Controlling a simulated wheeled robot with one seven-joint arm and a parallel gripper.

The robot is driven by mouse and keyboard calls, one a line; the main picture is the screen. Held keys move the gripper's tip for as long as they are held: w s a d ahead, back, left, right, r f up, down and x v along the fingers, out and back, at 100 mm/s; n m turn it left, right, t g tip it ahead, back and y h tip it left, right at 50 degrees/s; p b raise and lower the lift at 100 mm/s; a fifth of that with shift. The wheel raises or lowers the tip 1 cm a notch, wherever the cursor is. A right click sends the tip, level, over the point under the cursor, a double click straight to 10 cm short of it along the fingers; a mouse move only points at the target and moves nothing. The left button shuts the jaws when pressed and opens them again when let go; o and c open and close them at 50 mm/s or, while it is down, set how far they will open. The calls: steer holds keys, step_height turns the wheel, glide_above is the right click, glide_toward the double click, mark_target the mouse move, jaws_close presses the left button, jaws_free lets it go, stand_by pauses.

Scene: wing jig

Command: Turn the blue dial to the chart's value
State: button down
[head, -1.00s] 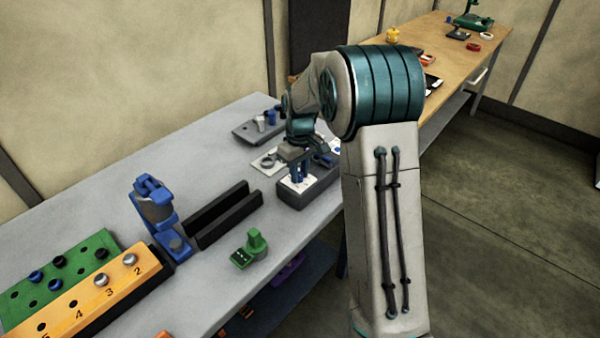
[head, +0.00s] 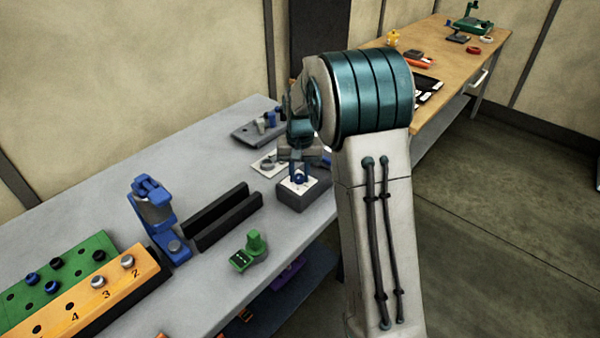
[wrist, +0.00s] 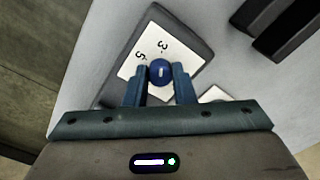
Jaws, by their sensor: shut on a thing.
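The blue dial (wrist: 160,71) is a round knob with a small white mark. It sits on a white plate (wrist: 137,66) with printed numbers, of which a 3 and a 5 show in the wrist view. The plate tops a dark grey box (head: 306,197) on the grey table. My gripper (wrist: 161,86) is shut on the dial, one finger on each side, pointing down in the head view (head: 299,178). A white card with a grey ring (head: 268,163) lies just behind the box; I cannot tell whether it is the chart.
A black channel (head: 225,216) and a blue device (head: 158,215) stand left of the box. A green device (head: 250,251) is nearer. A grey block with small pegs (head: 258,128) lies behind. Orange (head: 100,290) and green (head: 70,265) peg boards fill the front left.

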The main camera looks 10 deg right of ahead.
mark_target(300, 175)
steer(key=shift+w+r+m, duration=0.2)
steer(key=shift+r+m, duration=0.05)
steer(key=shift+m, duration=0.05)
steer(key=c, duration=1.5)
jaws_free()
steer(key=o, duration=0.3)
steer(key=shift+f, duration=0.15)
steer(key=shift+s, duration=0.1)
step_height(300, 175, up, 14)
steer(key=shift+d, duration=0.1)
